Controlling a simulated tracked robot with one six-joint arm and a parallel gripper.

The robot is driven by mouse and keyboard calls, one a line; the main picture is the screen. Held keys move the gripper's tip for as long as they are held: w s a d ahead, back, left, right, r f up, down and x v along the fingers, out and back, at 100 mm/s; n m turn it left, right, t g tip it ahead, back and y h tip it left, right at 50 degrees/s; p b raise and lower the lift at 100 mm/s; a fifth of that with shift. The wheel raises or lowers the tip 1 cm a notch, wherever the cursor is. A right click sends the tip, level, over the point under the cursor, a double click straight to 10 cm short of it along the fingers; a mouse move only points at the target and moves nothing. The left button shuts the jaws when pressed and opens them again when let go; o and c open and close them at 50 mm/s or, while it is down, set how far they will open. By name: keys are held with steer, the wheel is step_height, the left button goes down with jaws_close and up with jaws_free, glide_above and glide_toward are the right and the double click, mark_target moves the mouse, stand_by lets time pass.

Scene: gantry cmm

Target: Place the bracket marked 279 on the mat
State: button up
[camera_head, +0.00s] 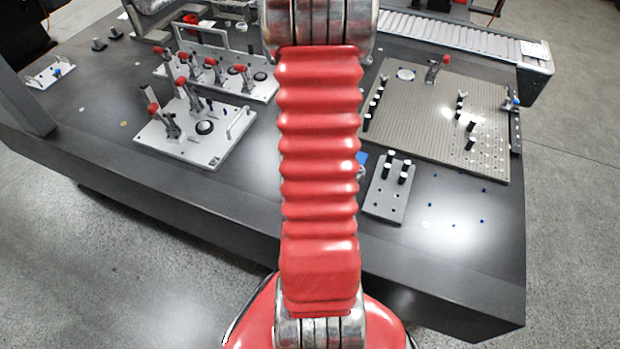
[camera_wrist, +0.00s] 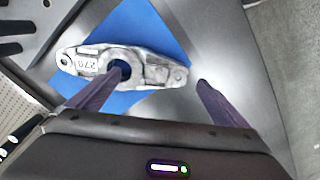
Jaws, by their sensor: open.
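The bracket (camera_wrist: 147,70) is a grey metal casting with a round hole in its middle and a hole at each end. A label on its left part reads 279 or 270. It lies across the blue mat (camera_wrist: 150,22), its left end reaching past the mat's edge. My gripper (camera_wrist: 160,78) is open. Its left finger overlaps the bracket near the middle hole in the picture, and its right finger is to the right of the bracket; contact cannot be told. In the head view only a blue scrap of the mat (camera_head: 362,157) shows; my arm hides the bracket.
A grey plate with black-and-white posts (camera_head: 389,187) stands just right of my arm. Behind it is a large perforated plate (camera_head: 430,120). White fixtures with red-handled clamps (camera_head: 196,136) stand on the left. The dark table's front right (camera_head: 470,255) is mostly clear.

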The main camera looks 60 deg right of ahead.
step_height(320, 180, up, 10)
stand_by(0.5)
steer(key=shift+f, duration=0.1)
stand_by(0.5)
steer(key=w+a+r+n+t, duration=0.1)
steer(key=w+a+r, duration=0.25)
steer(key=a, duration=0.25)
steer(key=w+a+r+n+t+h, duration=0.1)
steer(key=w+a+r, duration=0.1)
steer(key=a+r, duration=0.35)
steer(key=w+a+r+n, duration=0.2)
steer(key=w+a+r, duration=0.1)
steer(key=a, duration=0.3)
steer(key=s+a+r+n+t, duration=0.1)
steer(key=a+r, duration=0.3)
steer(key=a, duration=0.5)
steer(key=s+a+r+n+t+y, duration=0.1)
steer(key=s+a+r+n+t, duration=0.1)
steer(key=a, duration=0.7)
steer(key=shift+s+a+r+t, duration=0.3)
steer(key=shift+s+r, duration=0.25)
steer(key=shift+r, duration=0.3)
